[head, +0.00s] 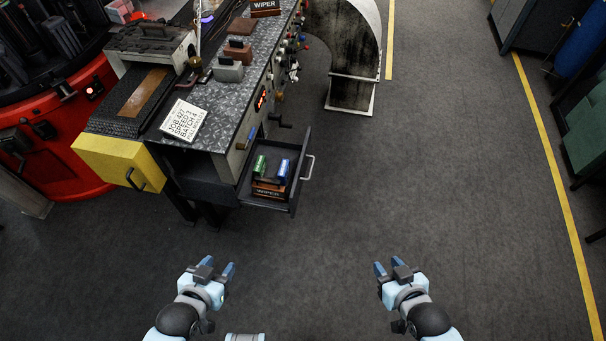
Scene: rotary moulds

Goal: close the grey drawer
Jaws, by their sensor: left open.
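The grey drawer (298,203) stands pulled out from the side of the metal-topped workbench (228,105). A pale bar handle (308,168) is on its front. Inside the drawer lie a green item (260,166), a blue item (283,169) and a brown block with lettering (268,190). My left gripper (217,270) is open and empty, below and left of the drawer in the picture and apart from it. My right gripper (390,267) is below and right of the drawer, apart from it; its fingers are spread with nothing between them.
A yellow drawer (112,160) with a dark handle sticks out at the bench's left. A red round machine (75,130) stands behind it. A curved grey metal piece (345,60) stands beyond the bench. The dark floor (440,180) between the drawer and the right yellow line is clear.

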